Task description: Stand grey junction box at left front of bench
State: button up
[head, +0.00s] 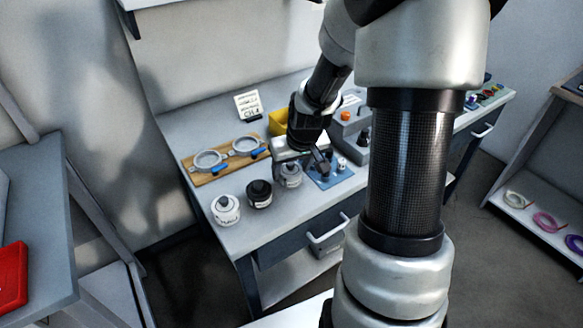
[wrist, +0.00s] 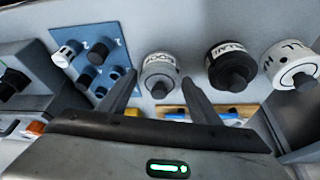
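The grey junction box, taken to be the short round grey housing with a dark knob-like top (head: 291,180), stands upright near the bench's front edge, right of a black one and a white one. In the wrist view the grey housing (wrist: 160,72) shows between the fingertips, with printed lettering on its side. My gripper (wrist: 158,80) is open, one finger to each side of it, with a small gap seeming to show at both sides. In the head view my gripper (head: 304,160) is just behind and above it, partly hidden by its own body.
The black housing (head: 259,194) and white housing (head: 226,210) stand close by on the left. A blue plate with pegs (head: 325,181) lies close on the right. Behind are a wooden board with ring clamps (head: 190,178) and a yellow bin (head: 278,120).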

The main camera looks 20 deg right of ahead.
jog(key=shift+o, duration=0.7)
jog(key=shift+r, duration=0.1)
jog(key=shift+r, duration=0.3)
jog(key=p+v, duration=0.3)
jog(key=v, duration=0.8)
jog(key=shift+s+r, duration=0.15)
jog(key=shift+r, duration=0.15)
